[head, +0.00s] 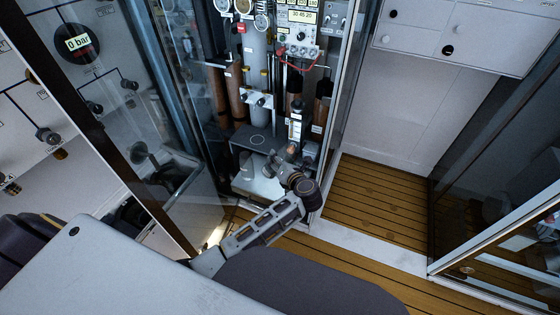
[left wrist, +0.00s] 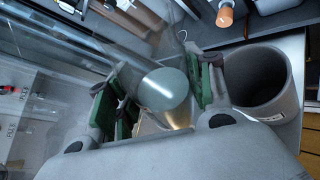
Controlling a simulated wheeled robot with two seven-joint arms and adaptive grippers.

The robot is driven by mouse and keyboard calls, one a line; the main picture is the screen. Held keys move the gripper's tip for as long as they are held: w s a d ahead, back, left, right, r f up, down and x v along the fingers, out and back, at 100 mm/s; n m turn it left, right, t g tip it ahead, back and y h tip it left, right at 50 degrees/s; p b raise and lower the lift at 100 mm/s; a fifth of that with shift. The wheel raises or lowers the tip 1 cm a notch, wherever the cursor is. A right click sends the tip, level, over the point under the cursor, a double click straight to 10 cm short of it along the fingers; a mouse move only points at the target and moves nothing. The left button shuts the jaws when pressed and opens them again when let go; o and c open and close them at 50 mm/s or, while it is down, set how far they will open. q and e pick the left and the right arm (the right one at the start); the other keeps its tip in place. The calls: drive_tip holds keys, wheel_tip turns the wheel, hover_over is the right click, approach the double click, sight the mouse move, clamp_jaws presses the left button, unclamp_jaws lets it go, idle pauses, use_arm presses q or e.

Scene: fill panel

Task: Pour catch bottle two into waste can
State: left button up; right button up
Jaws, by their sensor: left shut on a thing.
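In the head view my left gripper (head: 279,163) is small, low in the open panel cabinet, and the held bottle is hard to make out there. My right gripper is not in view.
A dark shelf (head: 255,139) and upright brown cylinders (head: 236,90) stand close behind the gripper. Glass panes and metal frames (head: 336,115) flank the cabinet opening. An orange-topped part (left wrist: 225,16) is beyond the can. The wooden floor (head: 375,205) at right is clear.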

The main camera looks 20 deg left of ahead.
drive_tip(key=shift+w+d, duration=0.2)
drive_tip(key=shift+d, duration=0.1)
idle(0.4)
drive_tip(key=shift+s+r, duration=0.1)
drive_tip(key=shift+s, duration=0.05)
use_arm(q)
drive_tip(key=shift+s+a+m+y+p, duration=0.1)
drive_tip(key=shift+m+y+p, duration=0.2)
drive_tip(key=shift+m+p, duration=0.15)
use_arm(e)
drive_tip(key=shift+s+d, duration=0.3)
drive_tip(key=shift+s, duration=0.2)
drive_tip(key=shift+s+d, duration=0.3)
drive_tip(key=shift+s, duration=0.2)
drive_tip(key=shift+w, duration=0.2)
use_arm(q)
drive_tip(key=shift+a+m+y+p, duration=0.15)
drive_tip(key=shift+m+y+p, duration=0.15)
drive_tip(key=shift+m+p, duration=0.05)
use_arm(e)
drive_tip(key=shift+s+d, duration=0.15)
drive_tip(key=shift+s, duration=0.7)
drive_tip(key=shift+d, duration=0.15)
